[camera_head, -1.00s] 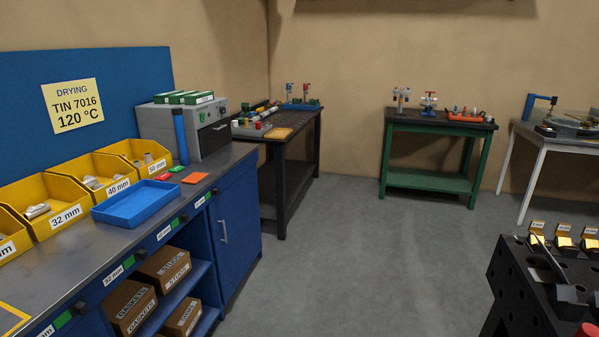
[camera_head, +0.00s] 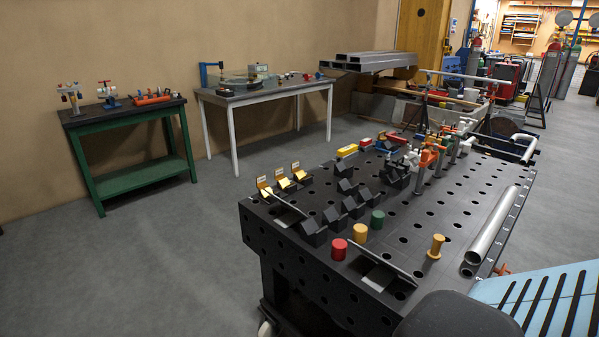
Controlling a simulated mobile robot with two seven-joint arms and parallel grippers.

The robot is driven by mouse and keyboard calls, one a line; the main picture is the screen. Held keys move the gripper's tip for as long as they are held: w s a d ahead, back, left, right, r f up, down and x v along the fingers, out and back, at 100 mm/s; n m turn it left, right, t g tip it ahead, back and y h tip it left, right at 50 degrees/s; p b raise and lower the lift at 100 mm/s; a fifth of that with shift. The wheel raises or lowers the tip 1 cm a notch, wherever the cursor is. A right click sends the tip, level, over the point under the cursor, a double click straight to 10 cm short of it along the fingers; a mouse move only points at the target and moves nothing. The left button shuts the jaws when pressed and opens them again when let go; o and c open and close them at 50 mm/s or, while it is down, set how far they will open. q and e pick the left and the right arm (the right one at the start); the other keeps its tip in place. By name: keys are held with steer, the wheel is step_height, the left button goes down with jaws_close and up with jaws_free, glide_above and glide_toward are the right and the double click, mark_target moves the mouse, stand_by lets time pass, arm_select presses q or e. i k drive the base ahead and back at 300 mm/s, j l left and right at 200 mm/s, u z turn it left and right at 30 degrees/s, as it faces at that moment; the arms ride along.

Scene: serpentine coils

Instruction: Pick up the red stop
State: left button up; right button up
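A red stop (camera_head: 339,249), a short round cylinder, stands upright on the black perforated welding table (camera_head: 415,218) near its front left edge. A yellow cylinder (camera_head: 360,234) and a green cylinder (camera_head: 377,219) of like shape stand in a row behind it to the right. Neither of my grippers shows in the view, so I cannot tell their state or distance from the red stop.
Black angled blocks (camera_head: 333,217) stand behind the stop, and a flat dark plate lies in front. A gold pin (camera_head: 435,246) and a metal pipe (camera_head: 492,226) lie to the right. A light-blue slatted surface (camera_head: 545,300) is at the lower right. Grey floor (camera_head: 170,260) is clear at left.

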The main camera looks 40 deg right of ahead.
mark_target(339, 250)
steer(key=i+z, duration=0.25)
steer(key=z, duration=0.2)
steer(key=i+j+z, duration=0.2)
steer(key=z, duration=0.25)
steer(key=i+j+z, duration=0.2)
steer(key=z, duration=0.25)
steer(key=i+j+z, duration=0.15)
steer(key=z, duration=0.3)
steer(key=j+z, duration=0.4)
steer(key=i+j+z, duration=0.15)
steer(key=j+z, duration=0.3)
steer(key=i+j+z, duration=0.15)
steer(key=j+z, duration=0.65)
steer(key=j, duration=0.15)
steer(key=i, duration=0.05)
